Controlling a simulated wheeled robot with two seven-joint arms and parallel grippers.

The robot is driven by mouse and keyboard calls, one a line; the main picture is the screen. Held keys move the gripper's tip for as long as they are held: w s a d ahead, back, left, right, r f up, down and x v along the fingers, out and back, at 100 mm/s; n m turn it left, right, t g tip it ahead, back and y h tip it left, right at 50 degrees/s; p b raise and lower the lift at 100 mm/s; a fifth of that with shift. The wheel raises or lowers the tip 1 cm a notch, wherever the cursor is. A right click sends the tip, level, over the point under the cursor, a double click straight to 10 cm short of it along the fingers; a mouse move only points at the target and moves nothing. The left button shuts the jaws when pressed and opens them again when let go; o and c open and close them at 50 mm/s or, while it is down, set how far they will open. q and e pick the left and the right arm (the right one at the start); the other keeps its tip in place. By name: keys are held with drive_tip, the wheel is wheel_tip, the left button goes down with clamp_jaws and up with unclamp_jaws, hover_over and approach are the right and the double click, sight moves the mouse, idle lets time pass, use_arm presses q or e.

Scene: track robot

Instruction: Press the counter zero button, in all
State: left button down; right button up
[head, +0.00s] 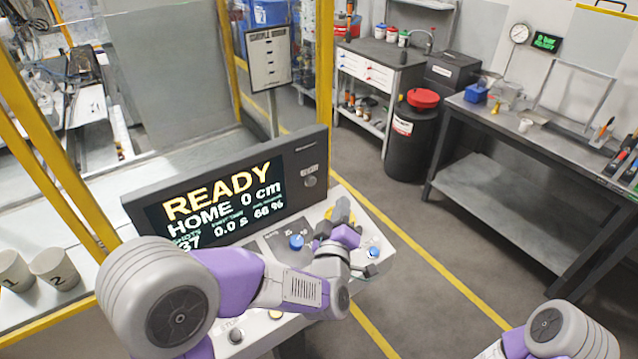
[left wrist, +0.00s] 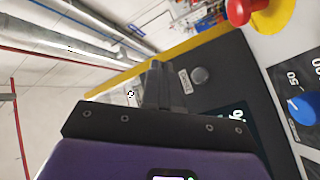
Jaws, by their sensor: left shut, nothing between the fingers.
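A dark display panel (head: 292,209) stands at the back of the console and reads READY, HOME 0 cm, with 37 under a shots label. A round grey button (head: 310,181) sits on its right end by a small label I cannot read. The button also shows in the left wrist view (left wrist: 200,76), just right of the fingertips. My left gripper (head: 325,228) is over the console in front of the panel. In the left wrist view its fingers (left wrist: 157,85) are shut and empty, apart from the button as far as I can tell. My right gripper is out of view.
A red mushroom button (left wrist: 243,10) on a yellow base sits near the panel. A blue knob (head: 296,242) is on the console, left of my gripper. Two cups (head: 54,267) stand at the left. A yellow post (head: 325,70) rises behind the panel.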

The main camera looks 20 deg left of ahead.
sight(312, 182)
use_arm(q)
drive_tip(key=w+a+f+b, duration=0.1)
drive_tip(key=w+a+f, duration=0.2)
drive_tip(key=w+a, duration=0.3)
drive_tip(key=shift+a+b, duration=0.3)
drive_tip(key=shift+a, duration=0.15)
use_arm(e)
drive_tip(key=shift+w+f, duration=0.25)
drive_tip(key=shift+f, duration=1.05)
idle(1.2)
use_arm(q)
drive_tip(key=shift+w+a+b, duration=0.2)
drive_tip(key=shift+a+b, duration=0.15)
drive_tip(key=shift+b, duration=0.1)
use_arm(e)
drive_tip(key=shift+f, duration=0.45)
